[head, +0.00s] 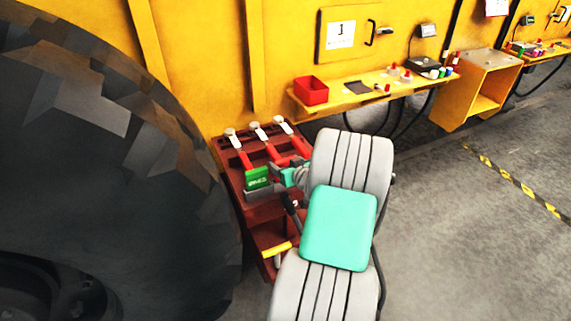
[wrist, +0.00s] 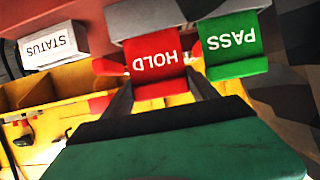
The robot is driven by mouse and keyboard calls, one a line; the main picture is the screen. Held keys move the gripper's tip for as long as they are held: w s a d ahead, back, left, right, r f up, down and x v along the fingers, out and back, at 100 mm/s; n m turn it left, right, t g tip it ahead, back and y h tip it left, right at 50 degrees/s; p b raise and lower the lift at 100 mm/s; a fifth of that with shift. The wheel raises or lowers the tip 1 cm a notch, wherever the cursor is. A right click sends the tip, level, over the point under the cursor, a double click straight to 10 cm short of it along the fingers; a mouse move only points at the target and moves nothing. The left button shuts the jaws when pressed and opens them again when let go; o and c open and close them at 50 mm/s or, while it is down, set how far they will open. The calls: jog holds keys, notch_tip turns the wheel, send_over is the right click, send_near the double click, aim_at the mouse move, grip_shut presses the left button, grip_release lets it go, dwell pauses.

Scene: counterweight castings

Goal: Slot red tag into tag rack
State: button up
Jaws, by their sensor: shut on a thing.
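The red tag reading HOLD (wrist: 155,65) is upside down in the wrist view, between the fingers of my gripper (wrist: 160,88), which is shut on it. Its far edge meets the grey tag rack (wrist: 150,18); how deep it sits in a slot I cannot tell. The green PASS tag (wrist: 232,48) stands in the rack right beside it. In the head view the green tag (head: 257,178) shows above the grey rack (head: 264,193), and my teal gripper (head: 284,173) is just to its right. The red tag cannot be made out there.
The rack is on a dark red cart (head: 228,160) with several red-handled tools on top. A white STATUS block (wrist: 52,46) shows in the wrist view. A large tyre (head: 110,150) stands close at left. A yellow shelf (head: 345,100) holds a red bin (head: 311,91). Floor at right is clear.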

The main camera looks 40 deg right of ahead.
jog(key=shift+f+b, duration=0.35)
jog(key=shift+b, duration=0.25)
dwell(0.7)
jog(key=o, duration=1.4)
notch_tip(320, 180, up, 11)
jog(key=p, duration=0.9)
jog(key=shift+r, duration=0.15)
jog(key=shift+f+b, duration=0.45)
jog(key=shift+b, duration=0.25)
jog(key=b, duration=0.4)
jog(key=shift+s+f+b, duration=0.15)
jog(key=shift+f+b, duration=0.1)
jog(key=shift+b, duration=0.15)
jog(key=shift+s+b, duration=0.1)
jog(key=shift+b, duration=0.45)
jog(key=b, duration=0.3)
jog(key=shift+s+a+f, duration=0.1)
jog(key=shift+s+a, duration=0.05)
jog(key=shift+s, duration=0.15)
jog(key=shift+s+b, duration=0.1)
jog(key=shift+b, duration=0.4)
